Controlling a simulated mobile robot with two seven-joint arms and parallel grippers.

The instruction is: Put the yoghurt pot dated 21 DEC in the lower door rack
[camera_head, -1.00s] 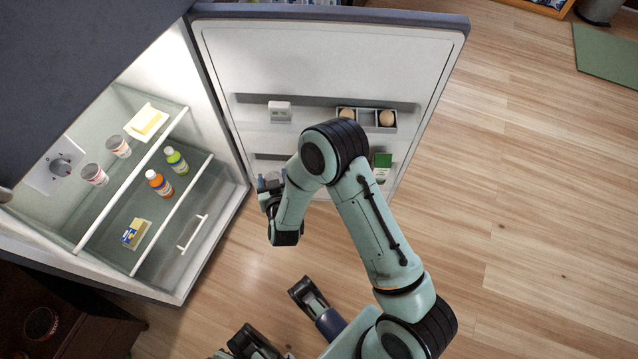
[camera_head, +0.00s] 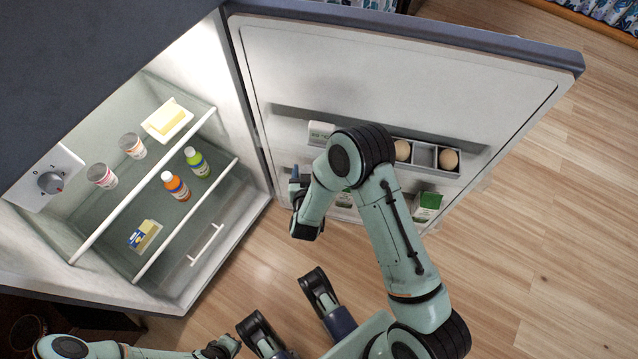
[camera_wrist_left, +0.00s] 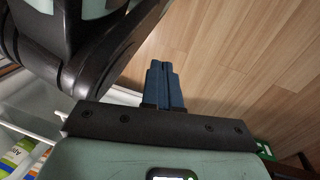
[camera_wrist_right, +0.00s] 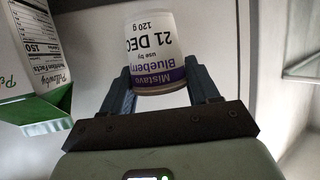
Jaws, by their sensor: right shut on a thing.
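The yoghurt pot (camera_wrist_right: 155,48) has a white and purple blueberry label reading 21 DEC, upside down in the right wrist view. My right gripper (camera_head: 294,178) is shut on it, one finger on each side. In the head view the gripper is by the hinge-side end of the lower door rack (camera_head: 281,178); the pot is hardly visible there. Much of this rack is hidden behind my right arm. My left gripper (camera_wrist_left: 164,82) is shut and empty above the floor. Two other pots (camera_head: 102,175) and (camera_head: 132,145) stand on the fridge's upper shelf.
Green-and-white cartons (camera_head: 428,206) stand in the lower rack; one (camera_wrist_right: 32,70) is close left of the held pot in the right wrist view. Bottles (camera_head: 176,187) and butter (camera_head: 145,236) are inside the fridge.

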